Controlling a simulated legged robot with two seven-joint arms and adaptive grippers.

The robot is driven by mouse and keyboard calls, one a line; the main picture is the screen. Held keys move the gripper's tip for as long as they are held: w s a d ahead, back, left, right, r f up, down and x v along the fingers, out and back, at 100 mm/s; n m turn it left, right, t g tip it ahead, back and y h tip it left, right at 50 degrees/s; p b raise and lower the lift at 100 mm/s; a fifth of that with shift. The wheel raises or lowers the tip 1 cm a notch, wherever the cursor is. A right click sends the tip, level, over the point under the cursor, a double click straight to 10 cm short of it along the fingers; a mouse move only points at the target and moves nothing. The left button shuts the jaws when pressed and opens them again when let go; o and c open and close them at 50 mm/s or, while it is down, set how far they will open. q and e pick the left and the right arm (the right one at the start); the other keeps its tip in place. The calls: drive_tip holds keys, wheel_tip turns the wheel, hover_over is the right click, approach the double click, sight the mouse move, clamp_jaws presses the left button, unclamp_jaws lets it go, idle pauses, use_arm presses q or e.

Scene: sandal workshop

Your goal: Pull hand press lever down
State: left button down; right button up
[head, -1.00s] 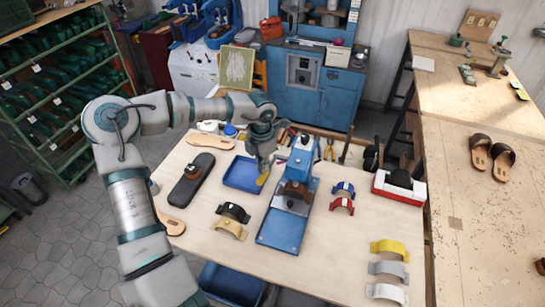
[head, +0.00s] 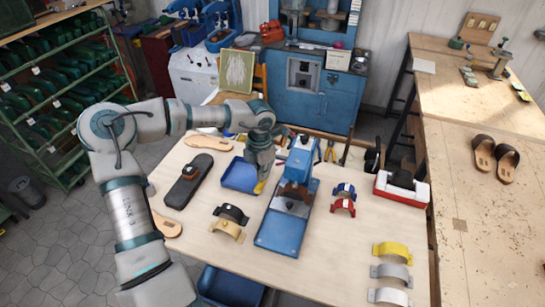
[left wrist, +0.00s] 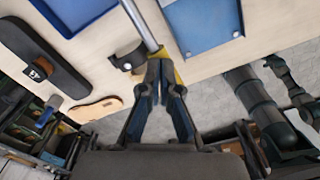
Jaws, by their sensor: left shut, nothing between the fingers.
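The blue hand press (head: 284,231) stands upright in the middle of the table, with a brown piece (head: 294,191) under its head. My left gripper (head: 261,186) points down just left of the press, beside the blue tray. It is shut, with its yellow fingertips together. In the left wrist view my gripper (left wrist: 162,68) has a grey metal rod (left wrist: 142,22) running up to its fingertips; it looks like the press lever. I cannot tell whether they touch. In the head view the gripper hides this rod. My right gripper is out of view.
A blue tray (head: 226,183) and a dark sole (head: 184,190) lie to the left. Black and tan straps (head: 228,229) lie in front of the tray. Blue and red straps (head: 343,207) lie right of the press. The front right holds a yellow strap (head: 391,249) and silver ones.

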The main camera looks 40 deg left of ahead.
use_arm(q)
drive_tip(key=shift+f+b, duration=0.35)
drive_tip(key=shift+f, duration=0.3)
drive_tip(key=shift+d+r, duration=0.1)
drive_tip(key=shift+r, duration=0.1)
drive_tip(key=shift+w+r+p, duration=0.1)
drive_tip(key=shift+r+p, duration=0.3)
drive_tip(key=shift+p, duration=0.05)
wheel_tip(320, 180, up, 12)
drive_tip(key=w+a+p, duration=0.1)
drive_tip(key=w+p, duration=0.2)
drive_tip(key=p, duration=0.4)
drive_tip(key=shift+f, duration=0.25)
